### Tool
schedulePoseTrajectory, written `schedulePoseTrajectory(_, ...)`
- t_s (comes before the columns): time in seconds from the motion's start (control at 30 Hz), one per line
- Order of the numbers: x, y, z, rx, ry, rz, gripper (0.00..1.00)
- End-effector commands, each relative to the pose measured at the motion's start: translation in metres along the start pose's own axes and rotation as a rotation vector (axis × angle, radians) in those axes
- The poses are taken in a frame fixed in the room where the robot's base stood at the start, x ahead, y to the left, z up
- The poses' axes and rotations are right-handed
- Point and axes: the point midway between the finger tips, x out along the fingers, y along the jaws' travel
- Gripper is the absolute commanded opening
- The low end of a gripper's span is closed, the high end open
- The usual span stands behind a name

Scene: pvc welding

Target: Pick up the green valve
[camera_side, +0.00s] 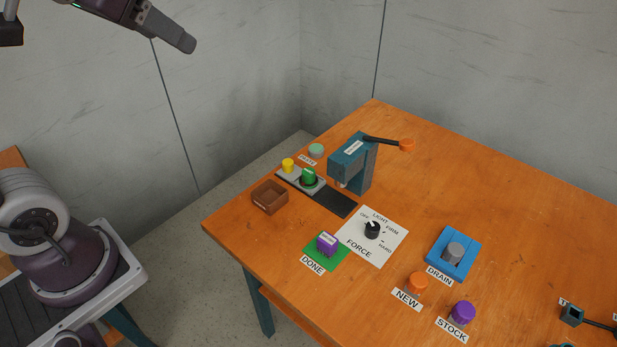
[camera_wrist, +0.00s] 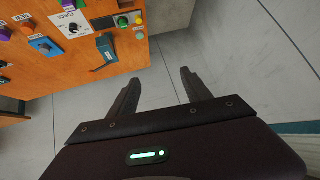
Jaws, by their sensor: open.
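A dark green, round valve-like part (camera_side: 309,177) sits on a grey plate (camera_side: 316,188) beside a yellow one (camera_side: 288,165), near the table's back left edge. A green spot that looks like the same part shows small in the wrist view (camera_wrist: 122,22). My gripper (camera_side: 190,45) is high at the upper left of the side view, well away from the table and the green part. In the wrist view its two fingers (camera_wrist: 159,74) are spread apart with nothing between them.
A teal press (camera_side: 350,165) with an orange-tipped lever stands right of the green part. A brown box (camera_side: 269,197) is in front. A FORCE dial panel (camera_side: 371,245), a DONE mat (camera_side: 323,262) and a blue DRAIN tray (camera_side: 465,238) lie nearer. The table's right rear is mostly clear.

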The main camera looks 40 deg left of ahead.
Motion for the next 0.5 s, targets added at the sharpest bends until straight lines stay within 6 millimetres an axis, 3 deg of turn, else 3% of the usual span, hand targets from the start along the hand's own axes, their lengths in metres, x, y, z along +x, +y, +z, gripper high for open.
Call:
schedulePoseTrajectory(0.1,0.030,-0.026,-0.080,0.004,0.212,-0.094,0.57)
schedulePoseTrajectory(0.17,0.045,-0.033,-0.122,0.029,0.333,-0.109,0.57)
schedulePoseTrajectory(0.2,0.055,-0.035,-0.150,0.055,0.413,-0.103,0.57)
schedulePoseTrajectory(0.3,0.083,-0.024,-0.207,0.145,0.589,-0.012,0.57)
schedulePoseTrajectory(0.4,0.115,0.001,-0.233,0.250,0.682,0.166,0.57)
schedulePoseTrajectory(0.5,0.145,0.026,-0.226,0.335,0.682,0.381,0.57)
